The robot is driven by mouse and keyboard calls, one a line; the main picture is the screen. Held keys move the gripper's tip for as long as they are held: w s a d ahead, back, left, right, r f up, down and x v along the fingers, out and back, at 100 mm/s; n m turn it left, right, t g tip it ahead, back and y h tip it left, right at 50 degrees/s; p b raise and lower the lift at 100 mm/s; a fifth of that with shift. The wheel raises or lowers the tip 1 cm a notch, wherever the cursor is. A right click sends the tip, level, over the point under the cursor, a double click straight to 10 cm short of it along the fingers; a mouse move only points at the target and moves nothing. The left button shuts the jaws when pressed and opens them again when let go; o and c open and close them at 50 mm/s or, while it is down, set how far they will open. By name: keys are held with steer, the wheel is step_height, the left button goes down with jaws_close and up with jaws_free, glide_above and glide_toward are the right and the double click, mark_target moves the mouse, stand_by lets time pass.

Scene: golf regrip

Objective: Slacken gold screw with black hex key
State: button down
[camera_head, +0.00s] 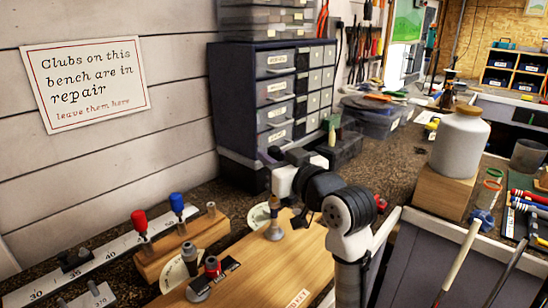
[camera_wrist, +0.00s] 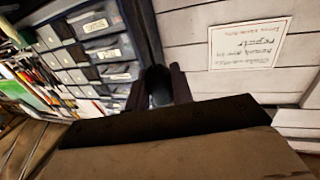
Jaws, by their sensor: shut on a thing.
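My gripper (camera_wrist: 158,92) shows in the wrist view with its two dark fingers shut on a dark, narrow thing (camera_wrist: 158,78). It looks like the black hex key, but its shape is mostly hidden between the fingers. In the head view my arm reaches over the bench, and the fingertips and held thing are hard to make out there. A gold-brown upright piece with a grey round foot (camera_head: 273,231) stands on the light wooden board (camera_head: 262,270), just below and left of my wrist. I cannot tell whether it bears the gold screw.
A wooden block (camera_head: 160,262) at the left holds a red-handled tool (camera_head: 140,222) and a blue-handled tool (camera_head: 178,205). A drawer cabinet (camera_head: 243,100) stands behind my arm. A white jar (camera_head: 460,143) sits at the right. Several club shafts rise at the lower right.

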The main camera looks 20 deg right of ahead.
steer(key=shift+f, duration=0.2)
steer(key=shift+f+b, duration=0.3)
steer(key=shift+b, duration=0.1)
steer(key=shift+f+b, duration=0.35)
steer(key=shift+f, duration=0.1)
steer(key=c, duration=1.1)
jaws_free()
steer(key=shift+c, duration=0.2)
steer(key=b+v, duration=0.3)
steer(key=v, duration=1.1)
